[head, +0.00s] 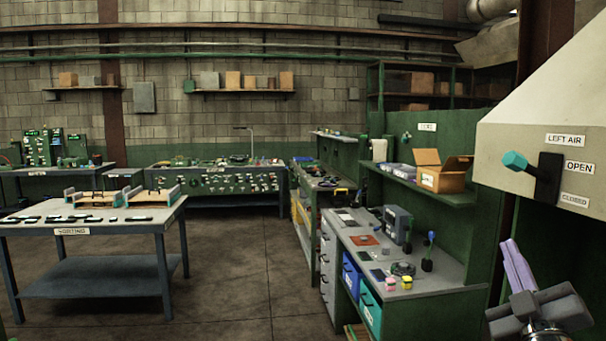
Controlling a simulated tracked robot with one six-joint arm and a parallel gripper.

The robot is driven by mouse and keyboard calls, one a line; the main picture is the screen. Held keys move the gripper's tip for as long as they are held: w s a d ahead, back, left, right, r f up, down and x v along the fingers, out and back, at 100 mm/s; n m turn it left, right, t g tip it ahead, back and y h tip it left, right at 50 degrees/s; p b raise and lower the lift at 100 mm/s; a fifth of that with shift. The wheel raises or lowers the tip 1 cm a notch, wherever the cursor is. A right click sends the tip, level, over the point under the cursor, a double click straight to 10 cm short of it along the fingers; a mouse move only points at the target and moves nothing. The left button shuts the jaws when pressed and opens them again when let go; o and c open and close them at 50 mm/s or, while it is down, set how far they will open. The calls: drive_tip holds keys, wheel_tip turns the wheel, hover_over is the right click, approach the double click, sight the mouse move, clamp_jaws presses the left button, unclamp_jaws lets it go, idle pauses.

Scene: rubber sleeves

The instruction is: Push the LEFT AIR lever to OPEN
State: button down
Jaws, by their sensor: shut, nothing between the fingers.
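The LEFT AIR lever has a teal knob (515,161) on a short dark stem. The stem comes out of a black upright plate (548,179) on a pale sloped hood at the right. The knob points left and slightly up, roughly level with the OPEN label (580,167). The LEFT AIR label (565,140) is above and the CLOSED label (575,200) below. I cannot tell the lever's exact setting from this angle. My gripper (508,246) is at the lower right, its pale purple fingers shut and empty, pointing up. It appears below the knob, apart from it.
The pale hood (550,95) fills the right side. A green workbench (455,270) with tools, drawers and an open cardboard box (443,172) on its shelf stands left of my gripper. A sorting table (110,215) is at the far left. Open floor (240,270) lies between them.

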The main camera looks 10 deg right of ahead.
drive_tip(key=s+a+r+n+t, duration=0.2)
drive_tip(key=s+r+n+t, duration=0.1)
drive_tip(key=s, duration=0.4)
drive_tip(key=shift+s+t, duration=0.15)
drive_tip(key=shift+t, duration=0.25)
drive_tip(key=shift+r, duration=0.15)
